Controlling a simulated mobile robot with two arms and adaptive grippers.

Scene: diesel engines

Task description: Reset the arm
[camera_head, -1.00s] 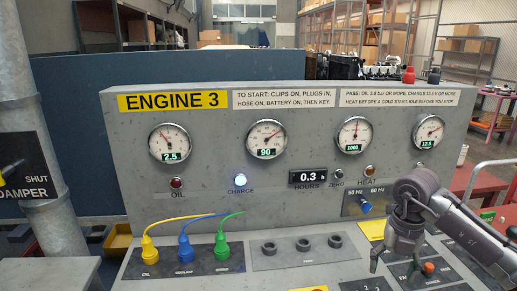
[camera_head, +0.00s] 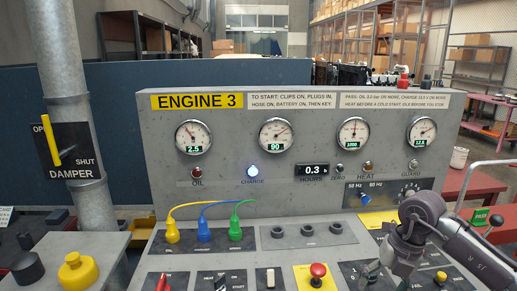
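My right arm comes in from the right edge. Its gripper (camera_head: 393,272) points down over the right part of the sloping desk of the grey ENGINE 3 panel (camera_head: 300,190). The fingers are dark and small against the desk, and I cannot tell whether they are open or shut. I see nothing clearly held in them, and I cannot tell whether they touch the desk. The gripper hides some of the controls there. My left gripper is not in view.
Yellow, blue and green plugs (camera_head: 204,232) sit at the desk's left. A red mushroom button (camera_head: 318,271) and several switches line the front. Left stand a damper pipe with a yellow lever (camera_head: 52,144) and a yellow knob (camera_head: 77,272). Red tables (camera_head: 474,185) stand at right.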

